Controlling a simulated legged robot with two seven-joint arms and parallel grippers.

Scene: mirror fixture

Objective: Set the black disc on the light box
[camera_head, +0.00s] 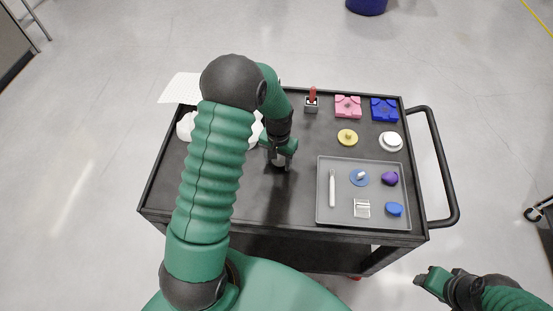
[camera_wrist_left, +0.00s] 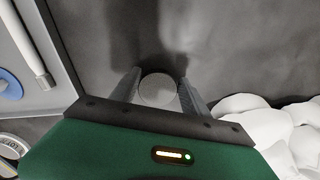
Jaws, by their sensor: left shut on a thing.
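My left gripper (camera_head: 281,165) is low over the middle of the black cart top (camera_head: 235,195). It is shut on a round grey disc (camera_wrist_left: 158,90), whose face shows between the two fingers in the left wrist view. In the head view the gripper largely hides the disc, and I cannot tell whether it touches the cart top. No other black disc is in view. I cannot clearly pick out a light box; a pale flat panel (camera_head: 181,88) shows at the far left, partly behind my arm. My right gripper (camera_head: 432,281) is off the cart at the lower right, and its jaws are unclear.
A grey tray (camera_head: 345,221) with several small items lies at the right. Pink (camera_head: 347,106) and blue (camera_head: 384,109) blocks, a yellow knobbed disc (camera_head: 347,137) and a white round piece (camera_head: 391,141) stand behind it. White lumpy things (camera_wrist_left: 250,125) lie left of the gripper.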

